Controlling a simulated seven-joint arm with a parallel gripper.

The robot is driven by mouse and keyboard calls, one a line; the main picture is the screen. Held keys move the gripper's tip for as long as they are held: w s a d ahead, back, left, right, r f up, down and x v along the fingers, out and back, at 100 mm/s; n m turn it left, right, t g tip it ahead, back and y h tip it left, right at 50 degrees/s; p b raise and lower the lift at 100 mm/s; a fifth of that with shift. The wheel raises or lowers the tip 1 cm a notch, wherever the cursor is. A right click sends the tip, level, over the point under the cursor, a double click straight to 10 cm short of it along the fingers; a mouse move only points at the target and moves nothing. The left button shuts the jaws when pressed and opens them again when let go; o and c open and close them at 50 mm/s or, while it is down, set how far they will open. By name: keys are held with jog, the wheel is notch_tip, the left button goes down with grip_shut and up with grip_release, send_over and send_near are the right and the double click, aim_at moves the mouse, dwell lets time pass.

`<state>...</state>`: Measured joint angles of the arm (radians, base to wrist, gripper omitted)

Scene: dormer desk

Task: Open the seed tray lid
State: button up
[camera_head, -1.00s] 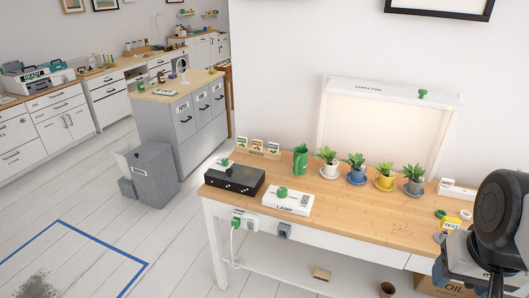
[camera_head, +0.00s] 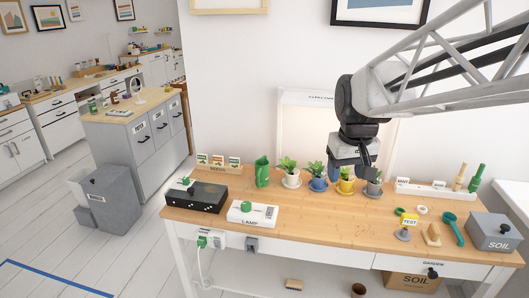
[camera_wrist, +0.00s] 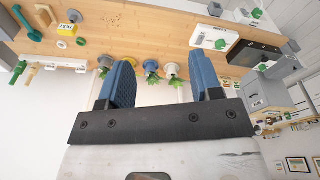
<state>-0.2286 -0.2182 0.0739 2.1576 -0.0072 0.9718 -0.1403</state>
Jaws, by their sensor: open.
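No lid is clearly marked as the seed tray's.
Several potted plants (camera_head: 318,177) stand along the back in front of the glowing panel (camera_head: 308,130). The white lamp box (camera_head: 252,213) is at left. The desk's front middle is clear.

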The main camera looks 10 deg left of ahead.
jog(key=w+a+f+n, duration=0.2)
jog(key=w+a, duration=0.8)
jog(key=a, duration=0.1)
jog(key=n+g, duration=0.2)
jog(key=n, duration=0.5)
send_over(191, 189)
notch_tip(191, 189, down, 21)
jog(key=shift+w+f, duration=0.1)
jog(key=shift+w, duration=0.05)
jog(key=shift+a+f, duration=0.1)
jog(key=shift+a, duration=0.1)
jog(key=shift+f, duration=3.9)
